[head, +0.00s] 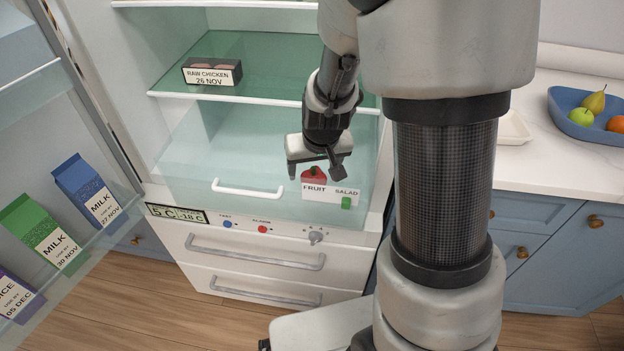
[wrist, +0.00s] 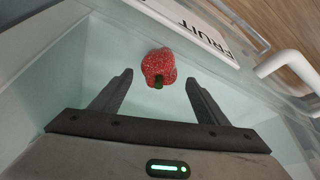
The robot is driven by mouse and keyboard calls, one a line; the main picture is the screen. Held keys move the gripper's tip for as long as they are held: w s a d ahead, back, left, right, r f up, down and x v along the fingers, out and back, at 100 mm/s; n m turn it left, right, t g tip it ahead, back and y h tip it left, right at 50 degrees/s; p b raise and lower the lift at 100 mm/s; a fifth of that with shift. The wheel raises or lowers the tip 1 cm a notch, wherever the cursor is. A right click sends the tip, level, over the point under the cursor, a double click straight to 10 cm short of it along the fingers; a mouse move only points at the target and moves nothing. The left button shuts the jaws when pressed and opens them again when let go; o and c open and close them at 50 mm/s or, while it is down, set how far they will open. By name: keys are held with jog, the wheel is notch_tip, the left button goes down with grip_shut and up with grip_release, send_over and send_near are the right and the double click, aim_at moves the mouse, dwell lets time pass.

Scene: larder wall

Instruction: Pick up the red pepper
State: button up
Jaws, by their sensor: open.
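The red pepper (head: 314,174) lies in the clear fridge drawer, behind the front panel's "FRUIT SALAD" label (head: 330,190), which hides its lower part in the head view. In the wrist view the red pepper (wrist: 158,67) shows whole, with its green stem towards my gripper. My gripper (head: 315,171) is over the drawer, close to the pepper. In the wrist view my gripper (wrist: 157,75) is open and empty, and the pepper sits at and just beyond the gap between the fingertips.
The drawer's front panel has a white handle (head: 247,188). A raw chicken pack (head: 212,72) sits on the glass shelf above. The open fridge door at left holds milk cartons (head: 88,190). A blue fruit bowl (head: 588,122) stands on the right counter.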

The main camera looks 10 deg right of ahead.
jog(key=shift+x, duration=0.9)
jog(key=shift+c, duration=0.4)
jog(key=c, duration=1.1)
jog(key=shift+c, duration=0.2)
